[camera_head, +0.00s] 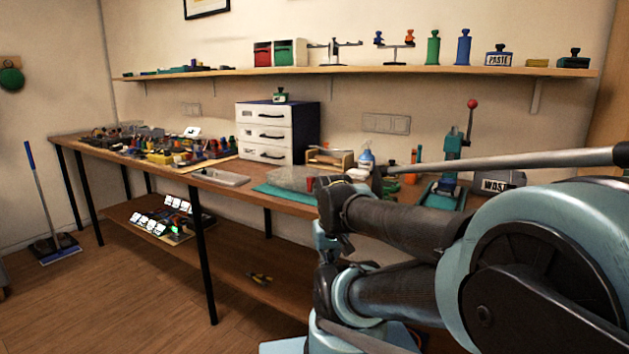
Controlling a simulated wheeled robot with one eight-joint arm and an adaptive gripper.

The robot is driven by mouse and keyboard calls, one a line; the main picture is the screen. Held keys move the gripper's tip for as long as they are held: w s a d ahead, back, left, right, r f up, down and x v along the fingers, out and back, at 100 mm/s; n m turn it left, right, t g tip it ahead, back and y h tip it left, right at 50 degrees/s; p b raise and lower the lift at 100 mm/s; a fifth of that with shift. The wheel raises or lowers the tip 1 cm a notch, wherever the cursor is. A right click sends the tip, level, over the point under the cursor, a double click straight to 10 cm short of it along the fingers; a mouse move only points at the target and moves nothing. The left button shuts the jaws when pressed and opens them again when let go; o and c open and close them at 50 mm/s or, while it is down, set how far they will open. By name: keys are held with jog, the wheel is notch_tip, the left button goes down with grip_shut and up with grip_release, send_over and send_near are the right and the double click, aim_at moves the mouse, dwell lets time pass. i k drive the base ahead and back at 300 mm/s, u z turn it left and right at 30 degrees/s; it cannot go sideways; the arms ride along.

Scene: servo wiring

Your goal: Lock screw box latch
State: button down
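A low clear plastic box (291,178) lies on the teal mat (280,193) near the front edge of the workbench. It looks like the screw box, but its latch is too small to make out. My arm crosses the right half of the view, and its dark joint is just right of the box in the picture. It hides part of the bench there. My gripper's fingers do not show, so I cannot see whether they touch the box.
A white drawer cabinet (264,134) stands behind the box. A grey tray (221,177) lies to its left, with cluttered small parts farther left. A wooden holder (330,157), a spray bottle (366,159) and a green press (452,147) stand to the right. A shelf (350,72) runs above.

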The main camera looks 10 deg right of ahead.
aim_at(311, 180)
jog(key=u, duration=0.05)
jog(key=k, duration=0.5)
jog(key=u, duration=2.05)
jog(key=i, duration=0.25)
jog(key=z, duration=2.35)
